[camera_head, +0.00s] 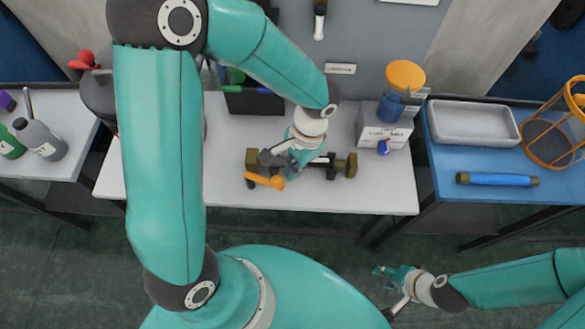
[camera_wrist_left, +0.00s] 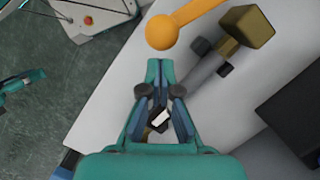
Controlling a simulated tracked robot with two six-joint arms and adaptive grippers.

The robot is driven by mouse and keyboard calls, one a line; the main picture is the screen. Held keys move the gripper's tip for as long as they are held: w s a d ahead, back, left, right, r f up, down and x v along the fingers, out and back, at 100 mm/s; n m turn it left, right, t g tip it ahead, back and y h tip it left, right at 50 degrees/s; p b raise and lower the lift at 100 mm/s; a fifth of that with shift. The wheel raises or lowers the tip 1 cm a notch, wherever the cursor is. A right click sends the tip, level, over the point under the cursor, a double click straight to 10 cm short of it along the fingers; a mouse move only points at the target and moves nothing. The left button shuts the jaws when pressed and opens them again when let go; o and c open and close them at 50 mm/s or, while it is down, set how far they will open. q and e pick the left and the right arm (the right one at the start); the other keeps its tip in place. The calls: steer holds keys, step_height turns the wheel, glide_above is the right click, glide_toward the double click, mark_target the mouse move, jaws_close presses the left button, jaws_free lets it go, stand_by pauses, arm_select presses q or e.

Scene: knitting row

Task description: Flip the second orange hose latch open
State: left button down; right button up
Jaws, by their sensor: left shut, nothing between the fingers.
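An orange latch (camera_head: 262,180) with a round knob lies at the front left of a dark hose fitting with olive end blocks (camera_head: 346,165) on the white table. It also shows in the left wrist view (camera_wrist_left: 185,20), its knob just beyond my fingertips. My left gripper (camera_head: 290,172) is shut and empty above the fitting, beside the knob. In the left wrist view its fingertips (camera_wrist_left: 160,66) show a small gap to the knob. It hides the fitting's middle; I cannot make out another orange latch. My right gripper (camera_head: 388,283) hangs in front of the table, too small to judge.
A black bin (camera_head: 252,102) stands behind the fitting. A blue table at right holds a grey tray (camera_head: 472,124) and a blue tube (camera_head: 497,179). The white table's front right is clear.

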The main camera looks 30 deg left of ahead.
arm_select(q)
steer(key=shift+s+a, duration=0.1)
steer(key=shift+s, duration=0.1)
steer(key=shift+s+d+m+y+b, duration=0.15)
steer(key=shift+s+d+m+b, duration=0.1)
steer(key=shift+s+m, duration=0.35)
steer(key=shift+s+d+m+y+b, duration=0.15)
steer(key=shift+s+m+b, duration=0.1)
steer(key=shift+s+m, duration=0.3)
steer(key=shift+w, duration=0.2)
